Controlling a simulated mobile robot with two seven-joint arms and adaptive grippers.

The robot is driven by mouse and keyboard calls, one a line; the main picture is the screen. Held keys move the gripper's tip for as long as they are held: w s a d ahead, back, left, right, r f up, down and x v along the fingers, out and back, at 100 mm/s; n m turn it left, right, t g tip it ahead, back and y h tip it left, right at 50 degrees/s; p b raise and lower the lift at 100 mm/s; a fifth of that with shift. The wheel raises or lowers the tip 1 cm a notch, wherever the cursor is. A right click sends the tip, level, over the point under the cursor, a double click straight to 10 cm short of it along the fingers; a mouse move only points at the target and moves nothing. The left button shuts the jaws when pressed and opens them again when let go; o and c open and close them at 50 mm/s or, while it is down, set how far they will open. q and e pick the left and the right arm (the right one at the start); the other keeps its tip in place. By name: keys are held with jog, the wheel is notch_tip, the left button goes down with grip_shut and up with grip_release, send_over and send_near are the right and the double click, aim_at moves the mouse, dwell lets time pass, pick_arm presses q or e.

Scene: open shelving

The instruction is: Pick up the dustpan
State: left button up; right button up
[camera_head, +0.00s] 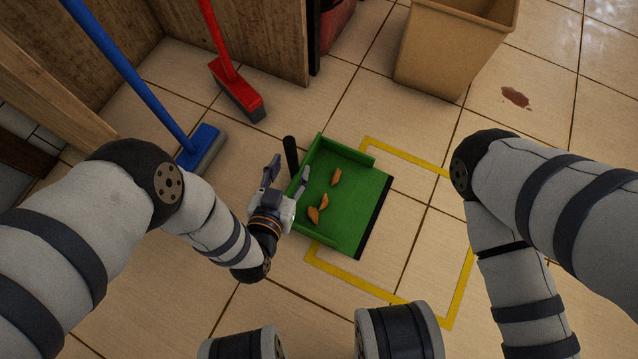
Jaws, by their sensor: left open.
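The green dustpan (352,210) lies on the tiled floor at the middle of the head view, with a black front lip on its right side. Its short black handle (291,156) sticks up at the upper left. A few orange-brown pieces (322,203) lie in the pan. My left gripper (287,172) is open, its fingers pointing up the picture beside the dustpan's left edge, close to the handle. I cannot tell whether it touches the dustpan. My right arm (520,260) comes in from the right; its gripper is out of the picture.
A yellow taped outline (462,290) on the floor lies partly under the dustpan. A blue broom (203,140) and a red broom (238,90) lean at the upper left by wooden panels. A tan bin (450,50) stands at the top right, near a dark red stain (516,97).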

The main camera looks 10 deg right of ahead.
aim_at(291, 163)
pick_arm(q)
jog(key=b+x, duration=0.2)
jog(key=x, duration=0.2)
jog(key=shift+w+a, duration=0.15)
jog(key=shift+w, duration=0.1)
jog(key=shift+r, duration=0.1)
grip_shut()
